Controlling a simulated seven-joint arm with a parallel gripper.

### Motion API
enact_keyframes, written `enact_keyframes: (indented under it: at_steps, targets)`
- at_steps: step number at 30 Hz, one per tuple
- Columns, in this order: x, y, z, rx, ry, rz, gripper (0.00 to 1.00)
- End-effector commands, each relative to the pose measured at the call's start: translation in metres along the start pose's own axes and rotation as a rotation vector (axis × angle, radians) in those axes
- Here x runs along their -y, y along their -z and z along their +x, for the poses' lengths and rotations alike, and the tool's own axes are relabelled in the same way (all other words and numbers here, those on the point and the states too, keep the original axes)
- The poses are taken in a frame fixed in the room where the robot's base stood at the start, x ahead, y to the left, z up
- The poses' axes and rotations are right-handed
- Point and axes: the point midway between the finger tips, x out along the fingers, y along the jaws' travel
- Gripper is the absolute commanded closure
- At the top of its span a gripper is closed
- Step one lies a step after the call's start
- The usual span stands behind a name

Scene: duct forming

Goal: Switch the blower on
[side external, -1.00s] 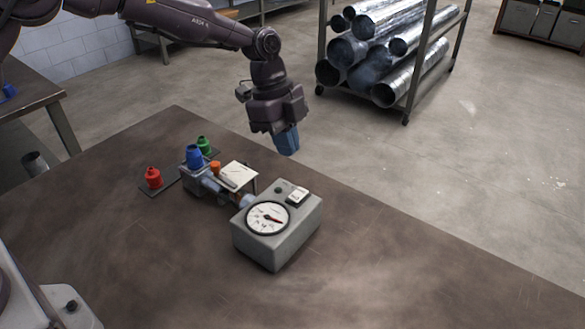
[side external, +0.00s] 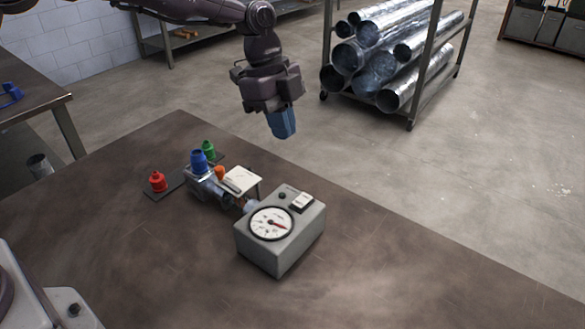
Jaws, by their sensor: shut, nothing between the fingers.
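The blower appears to be the grey box (side external: 281,244) on the table, with a round white dial (side external: 272,223) with a red needle on its top. A small rocker switch (side external: 301,202) with a white face sits on the box's top right, beside a dark round knob (side external: 282,196). Which way the switch is set is too small to tell. My gripper (side external: 283,135), with blue fingers, is shut and empty. It hangs in the air behind and above the box, touching nothing.
Left of the box, duct pieces (side external: 212,186) join a blue fitting (side external: 199,160), an orange part (side external: 219,172) and a white plate (side external: 241,180). Red (side external: 158,181) and green (side external: 208,149) fittings stand nearby. The table (side external: 400,270) is clear in front and right.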

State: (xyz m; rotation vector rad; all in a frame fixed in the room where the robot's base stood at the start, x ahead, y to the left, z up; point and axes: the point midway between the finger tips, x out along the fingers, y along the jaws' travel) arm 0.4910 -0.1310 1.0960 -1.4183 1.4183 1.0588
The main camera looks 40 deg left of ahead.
Motion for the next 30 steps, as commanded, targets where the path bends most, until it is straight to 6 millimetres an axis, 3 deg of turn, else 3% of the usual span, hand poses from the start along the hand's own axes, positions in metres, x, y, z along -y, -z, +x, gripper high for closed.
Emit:
enact_keyframes:
  at_steps: [5,10,24,30]
  targets:
    - [0.000,0.000,0.001,0.000,-0.001,0.000,1.00]
    - [0.000,0.000,0.017,0.000,-0.003,0.001,1.00]
    - [0.000,-0.003,0.112,0.001,-0.004,-0.001,1.00]
    - [0.000,-0.009,0.133,0.000,-0.001,0.001,1.00]
